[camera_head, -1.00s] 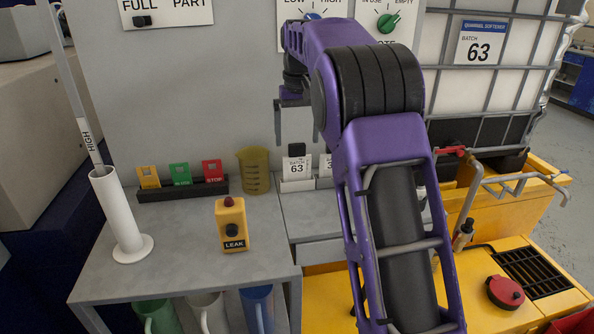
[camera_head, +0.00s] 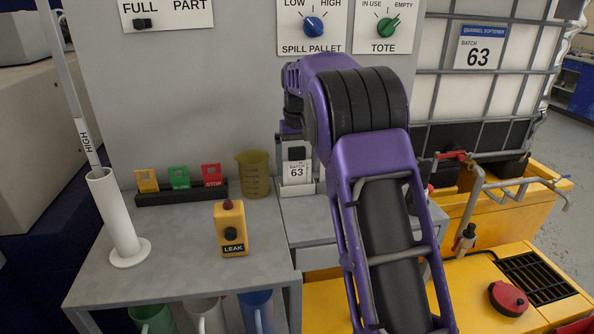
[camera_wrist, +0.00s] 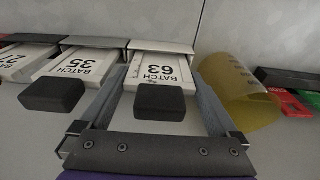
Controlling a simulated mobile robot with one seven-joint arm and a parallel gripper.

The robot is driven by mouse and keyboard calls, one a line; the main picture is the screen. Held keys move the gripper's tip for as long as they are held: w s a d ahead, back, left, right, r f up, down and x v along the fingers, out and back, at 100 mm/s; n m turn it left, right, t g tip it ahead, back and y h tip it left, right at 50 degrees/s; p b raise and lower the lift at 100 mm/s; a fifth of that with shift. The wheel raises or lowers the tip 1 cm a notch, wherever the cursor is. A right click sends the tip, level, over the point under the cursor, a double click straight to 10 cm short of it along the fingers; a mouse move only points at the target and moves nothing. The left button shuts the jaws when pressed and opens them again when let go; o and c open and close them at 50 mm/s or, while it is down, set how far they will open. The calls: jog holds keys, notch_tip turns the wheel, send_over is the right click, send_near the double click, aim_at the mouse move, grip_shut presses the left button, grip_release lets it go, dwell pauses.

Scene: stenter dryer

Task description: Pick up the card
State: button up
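The batch 63 card (camera_head: 297,172) stands upright in a white holder on the grey bench. In the wrist view the same card (camera_wrist: 163,68) shows its number upside down, with a black block-shaped grip (camera_wrist: 160,102) on its near side. My gripper (camera_wrist: 161,85) is open, with one finger on each side of the card. I cannot tell whether either finger touches it. In the head view my arm hides most of the gripper. Batch 35 card (camera_wrist: 75,68) stands to the left in the wrist view, and card 27 (camera_wrist: 20,62) is beyond it, partly cut off.
A yellow translucent beaker (camera_head: 252,175) stands close to the card, beside my finger in the wrist view (camera_wrist: 235,92). A black rack with coloured tags (camera_head: 182,193), a yellow LEAK box (camera_head: 231,229) and a white tube (camera_head: 118,220) are to the left.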

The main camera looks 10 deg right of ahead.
jog(key=shift+r, duration=0.1)
jog(key=c, duration=0.9)
